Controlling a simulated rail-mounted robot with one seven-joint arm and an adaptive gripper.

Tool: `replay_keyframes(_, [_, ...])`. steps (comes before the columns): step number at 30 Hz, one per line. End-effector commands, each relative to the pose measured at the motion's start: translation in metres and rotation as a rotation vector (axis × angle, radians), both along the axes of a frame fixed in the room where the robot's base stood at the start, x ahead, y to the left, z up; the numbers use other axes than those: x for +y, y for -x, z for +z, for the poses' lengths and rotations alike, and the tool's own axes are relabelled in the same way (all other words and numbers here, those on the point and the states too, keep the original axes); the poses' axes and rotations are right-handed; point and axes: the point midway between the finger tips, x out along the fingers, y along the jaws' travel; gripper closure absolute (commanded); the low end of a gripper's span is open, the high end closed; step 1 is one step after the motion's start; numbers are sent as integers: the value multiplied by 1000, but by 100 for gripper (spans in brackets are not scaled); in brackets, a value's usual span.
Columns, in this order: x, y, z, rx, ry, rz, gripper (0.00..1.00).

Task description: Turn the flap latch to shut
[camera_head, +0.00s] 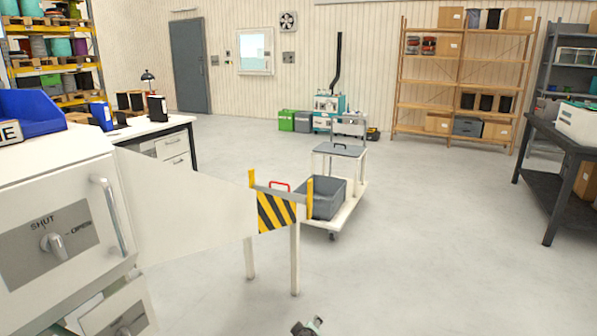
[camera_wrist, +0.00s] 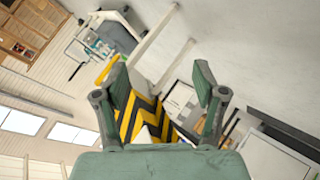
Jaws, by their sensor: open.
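A white cabinet (camera_head: 60,185) stands at the left in the head view. Its front carries a grey plate (camera_head: 20,262) marked SHUT above and OPEN to the right, with a metal latch knob (camera_head: 52,243) in the middle. I cannot tell which mark the knob points to. A vertical bar handle (camera_head: 110,216) is beside the plate. My gripper (camera_head: 307,326) shows small at the bottom edge of the head view, well to the right of the latch. In the wrist view, my gripper (camera_wrist: 158,92) is open with nothing between its fingers.
A white panel (camera_head: 185,205) reaches right from the cabinet to a black-and-yellow striped board (camera_head: 277,211) on white posts. The stripes also show beyond my fingers in the wrist view (camera_wrist: 127,122). A trolley with a grey bin (camera_head: 325,203) stands behind.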

Motion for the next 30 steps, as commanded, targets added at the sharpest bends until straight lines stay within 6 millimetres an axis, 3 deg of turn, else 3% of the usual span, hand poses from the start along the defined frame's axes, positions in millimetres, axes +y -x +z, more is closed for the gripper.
replay_keyframes(1, [-30,10,-19,77,-32,-91,30])
replay_keyframes(3, [-64,29,-46,195,-87,-213,30])
replay_keyframes(6, [-99,62,-78,359,-171,-366,30])
replay_keyframes(9, [-121,95,-102,507,-251,-485,30])
replay_keyframes(18, [-141,176,-139,856,-454,-703,30])
replay_keyframes(26, [-138,237,-183,1021,-386,-745,30])
replay_keyframes(30, [-138,283,-208,1142,-342,-778,30])
